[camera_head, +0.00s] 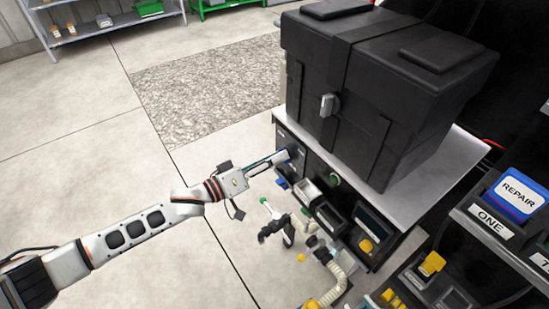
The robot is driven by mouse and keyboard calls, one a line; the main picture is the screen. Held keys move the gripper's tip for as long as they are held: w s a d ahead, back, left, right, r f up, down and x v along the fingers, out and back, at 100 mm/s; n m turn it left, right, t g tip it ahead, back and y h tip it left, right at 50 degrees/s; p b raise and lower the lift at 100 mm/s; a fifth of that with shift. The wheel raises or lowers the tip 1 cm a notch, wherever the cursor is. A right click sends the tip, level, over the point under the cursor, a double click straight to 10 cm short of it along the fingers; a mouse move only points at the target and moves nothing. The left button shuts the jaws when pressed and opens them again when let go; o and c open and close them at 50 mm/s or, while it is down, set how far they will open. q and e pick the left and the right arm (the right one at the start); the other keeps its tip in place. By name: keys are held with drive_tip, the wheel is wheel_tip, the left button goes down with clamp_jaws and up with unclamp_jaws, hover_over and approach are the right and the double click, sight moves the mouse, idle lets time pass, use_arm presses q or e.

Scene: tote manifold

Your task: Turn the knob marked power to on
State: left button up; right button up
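A control panel (291,146) is on the front of the low cabinet under the black case. A blue-edged, light part (281,157) sticks out at its left end. I cannot tell if it is the power knob, and no power or on marking is readable. My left gripper (270,163) reaches in from the left, with its tip at this part. They overlap in the picture, and contact cannot be made out. The fingers are too small to show whether they are open or shut. I see no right gripper that I can make out.
A large black case (372,75) stands on the cabinet (433,168). A ribbed hose (338,272) and small fittings (278,225) stand in front. A panel marked REPAIR (518,192) and ONE is at the right. The floor at the left is clear up to a shelf (110,22).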

use_arm(q)
drive_tip(key=shift+c, duration=0.4)
clamp_jaws()
drive_tip(key=shift+r, duration=0.1)
use_arm(e)
drive_tip(key=shift+w+r, duration=0.1)
drive_tip(key=shift+r, duration=0.05)
use_arm(q)
drive_tip(key=shift+s+d+m+p, duration=0.1)
drive_tip(key=shift+m+p, duration=0.4)
drive_tip(key=shift+m, duration=2.45)
drive_tip(key=shift+s+d+m+p, duration=0.15)
drive_tip(key=shift+m+p, duration=0.35)
drive_tip(key=shift+m, duration=2.5)
drive_tip(key=shift+s+a+m+p, duration=0.1)
drive_tip(key=shift+m+p, duration=0.4)
drive_tip(key=shift+m, duration=2.45)
use_arm(e)
drive_tip(key=shift+d+r, duration=0.1)
drive_tip(key=shift+d, duration=0.3)
